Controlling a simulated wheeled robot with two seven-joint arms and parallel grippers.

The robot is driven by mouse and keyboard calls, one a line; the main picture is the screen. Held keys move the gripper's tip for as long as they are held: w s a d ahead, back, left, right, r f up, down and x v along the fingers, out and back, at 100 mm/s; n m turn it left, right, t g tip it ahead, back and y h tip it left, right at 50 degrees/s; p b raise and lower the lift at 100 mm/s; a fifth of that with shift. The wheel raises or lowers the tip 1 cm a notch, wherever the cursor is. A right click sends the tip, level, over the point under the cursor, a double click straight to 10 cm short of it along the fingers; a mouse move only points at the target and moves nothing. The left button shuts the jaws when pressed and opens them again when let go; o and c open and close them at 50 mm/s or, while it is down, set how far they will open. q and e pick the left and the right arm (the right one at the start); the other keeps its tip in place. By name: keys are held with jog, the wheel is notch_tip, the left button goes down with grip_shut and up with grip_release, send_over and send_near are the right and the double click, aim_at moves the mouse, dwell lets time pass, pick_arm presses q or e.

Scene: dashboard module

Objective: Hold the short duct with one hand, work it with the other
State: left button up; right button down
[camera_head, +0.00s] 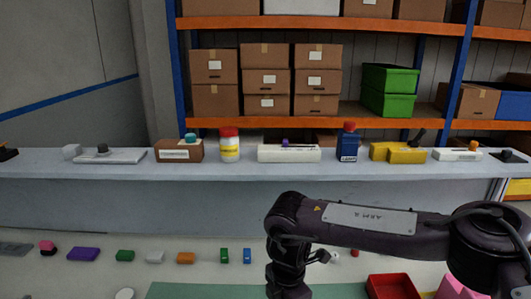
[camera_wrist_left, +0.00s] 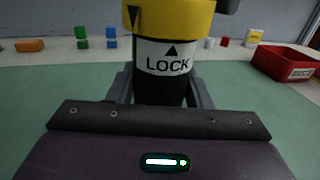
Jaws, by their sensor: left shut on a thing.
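In the left wrist view a black cylinder with a yellow collar and a white band reading LOCK (camera_wrist_left: 172,20) stands upright close to the camera; it looks like the short duct, but its top is cut off. My left gripper (camera_wrist_left: 160,90) is shut on its black lower part, one grey finger on each side. A dark shape (camera_wrist_left: 229,5) touches the top edge beside the yellow collar; I cannot tell what it is. In the head view my right arm reaches in from the right and bends down past the bottom edge, so its gripper is hidden. The duct is out of the head view.
A green mat (camera_wrist_left: 50,88) covers the work table. A red bin (camera_head: 392,287) stands at the right; it also shows in the left wrist view (camera_wrist_left: 285,62). Small coloured blocks, such as a purple one (camera_head: 83,254), line the table's back. A grey ledge (camera_head: 400,169) behind holds bottles and boxes.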

jog(key=shift+a, duration=0.35)
dwell(0.4)
jog(key=shift+w, duration=0.1)
jog(key=shift+w+a, duration=0.3)
jog(key=shift+w, duration=0.2)
jog(key=shift+w+a, duration=0.3)
jog(key=shift+w, duration=0.2)
jog(key=shift+w+a, duration=0.25)
jog(key=shift+a, duration=0.2)
jog(key=shift+w, duration=0.1)
notch_tip(320, 180, up, 6)
jog(key=shift+w+d, duration=0.35)
jog(key=shift+d, duration=0.1)
dwell(0.5)
